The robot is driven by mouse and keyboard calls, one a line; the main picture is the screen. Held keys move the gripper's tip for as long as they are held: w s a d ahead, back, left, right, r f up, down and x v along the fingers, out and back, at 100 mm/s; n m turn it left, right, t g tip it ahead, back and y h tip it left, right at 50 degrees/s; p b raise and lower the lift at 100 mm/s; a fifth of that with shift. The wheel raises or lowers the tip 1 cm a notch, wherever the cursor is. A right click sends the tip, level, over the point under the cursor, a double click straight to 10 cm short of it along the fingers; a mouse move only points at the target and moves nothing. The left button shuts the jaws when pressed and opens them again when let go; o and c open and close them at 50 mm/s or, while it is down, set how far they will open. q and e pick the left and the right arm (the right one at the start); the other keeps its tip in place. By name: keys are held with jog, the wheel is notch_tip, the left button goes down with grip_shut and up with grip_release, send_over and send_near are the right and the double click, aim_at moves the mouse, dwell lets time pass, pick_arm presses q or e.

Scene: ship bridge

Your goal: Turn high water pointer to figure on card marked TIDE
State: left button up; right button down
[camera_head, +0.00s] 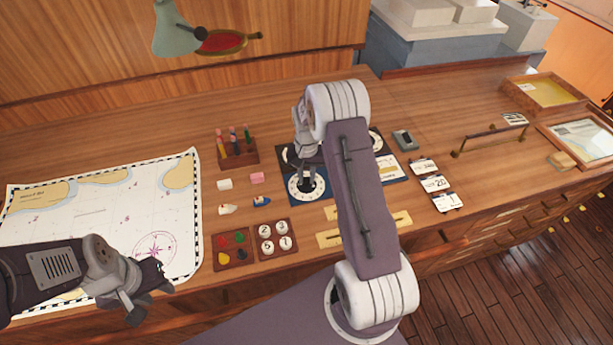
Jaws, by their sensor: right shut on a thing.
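A dark blue board (393,166) carries round white dials. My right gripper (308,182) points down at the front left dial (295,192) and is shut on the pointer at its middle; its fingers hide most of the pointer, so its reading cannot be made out. Another dial (377,142) shows partly behind my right arm. Three small cards stand to the right: a far one (424,165), a middle one (436,184) that seems to read 20, and a near one (448,202). The word TIDE is too small to read. My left gripper (150,294) is over the chart's front edge, apparently empty.
A chart (110,205) covers the desk's left. A rack of pens (237,150), small blocks, a tray of coloured pieces (233,250) and a tray of number discs (275,239) lie mid-desk. A lamp (178,28) overhangs the back. A brass-ended rail (490,139) stands right.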

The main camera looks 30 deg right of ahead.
aim_at(307, 180)
jog(key=shift+r, duration=0.1)
jog(key=c, duration=1.3)
grip_release()
jog(key=shift+o, duration=0.2)
notch_tip(307, 180, up, 9)
jog(key=b, duration=0.1)
jog(key=shift+b, duration=0.4)
